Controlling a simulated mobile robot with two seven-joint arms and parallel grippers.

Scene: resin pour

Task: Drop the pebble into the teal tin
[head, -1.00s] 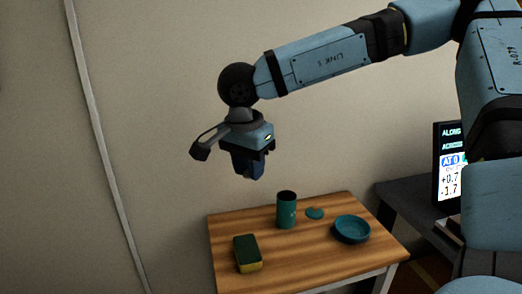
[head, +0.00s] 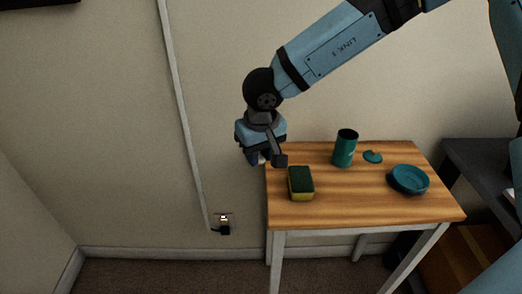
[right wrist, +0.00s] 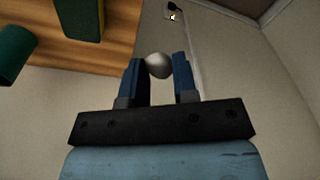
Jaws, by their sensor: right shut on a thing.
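The pebble (right wrist: 158,66) is pale grey and rounded, held between the fingertips of my right gripper (right wrist: 158,62) in the right wrist view. In the head view my right gripper (head: 257,158) is by the left edge of the table, left of the sponge, its fingers partly hidden by my wrist. The teal tin (head: 344,150) is an upright, open-topped cylinder at the back of the table, to the right of my gripper and apart from it. It also shows at the left edge of the right wrist view (right wrist: 12,54). My left gripper is out of view.
A green and yellow sponge (head: 301,184) lies near the table's left edge. A small teal lid-like piece (head: 373,156) and a teal bowl (head: 409,179) are right of the tin. The wooden table (head: 350,208) has a clear front. A wall socket (head: 223,222) is at left.

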